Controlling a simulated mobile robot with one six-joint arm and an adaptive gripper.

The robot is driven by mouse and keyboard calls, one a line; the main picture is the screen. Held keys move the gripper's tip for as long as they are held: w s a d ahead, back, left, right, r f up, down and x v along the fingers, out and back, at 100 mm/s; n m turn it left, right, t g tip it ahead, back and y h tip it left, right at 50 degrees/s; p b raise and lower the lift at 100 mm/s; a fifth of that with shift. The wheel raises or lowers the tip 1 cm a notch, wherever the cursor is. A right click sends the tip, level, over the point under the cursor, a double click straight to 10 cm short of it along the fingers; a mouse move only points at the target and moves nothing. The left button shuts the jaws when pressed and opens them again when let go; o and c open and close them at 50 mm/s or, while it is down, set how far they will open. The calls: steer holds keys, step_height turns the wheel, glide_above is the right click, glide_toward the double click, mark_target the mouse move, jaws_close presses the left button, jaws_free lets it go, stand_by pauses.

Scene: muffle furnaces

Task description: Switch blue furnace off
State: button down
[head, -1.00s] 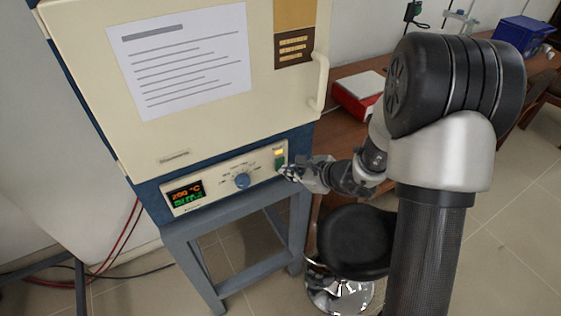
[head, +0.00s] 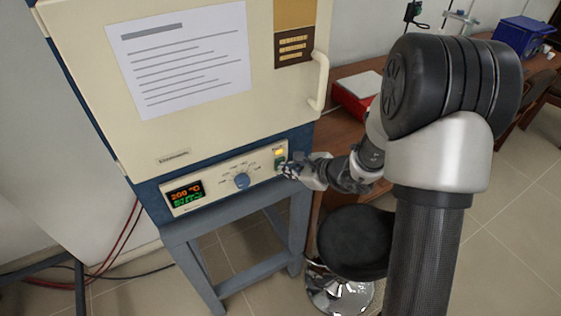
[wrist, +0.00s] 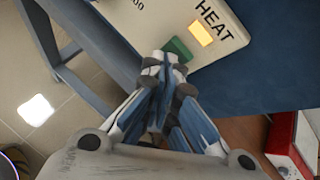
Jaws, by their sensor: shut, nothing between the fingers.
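The blue furnace (head: 150,183) with a cream door stands on a blue-grey stand, its door shut. Its control panel (head: 215,190) has a lit display (head: 186,192) reading about 200 °C, a blue knob (head: 242,181) and a lit yellow HEAT lamp (head: 279,152). The lamp also shows in the wrist view (wrist: 201,33). A green switch (wrist: 178,48) sits beside the lamp, partly hidden by my fingertips. My gripper (head: 287,170) is shut and empty, its tips (wrist: 165,60) at the switch. I cannot tell whether they touch it.
A round black stool (head: 355,242) stands below my arm. A wooden bench (head: 345,125) right of the furnace holds a red and white device (head: 355,95). A blue box (head: 522,35) is at the back right. Red cables (head: 118,240) hang at the left.

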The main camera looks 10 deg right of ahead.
steer(key=shift+w, duration=0.2)
stand_by(0.3)
steer(key=shift+s, duration=0.1)
steer(key=shift+s+d+f+b, duration=0.1)
steer(key=shift+s+d+b, duration=0.1)
steer(key=shift+s+b, duration=0.4)
steer(key=s, duration=0.1)
steer(key=s+d+b, duration=0.1)
steer(key=s, duration=0.2)
steer(key=shift+s+d+f+b, duration=0.25)
steer(key=shift+s+f+b, duration=0.05)
steer(key=shift+s+b, duration=0.1)
stand_by(0.4)
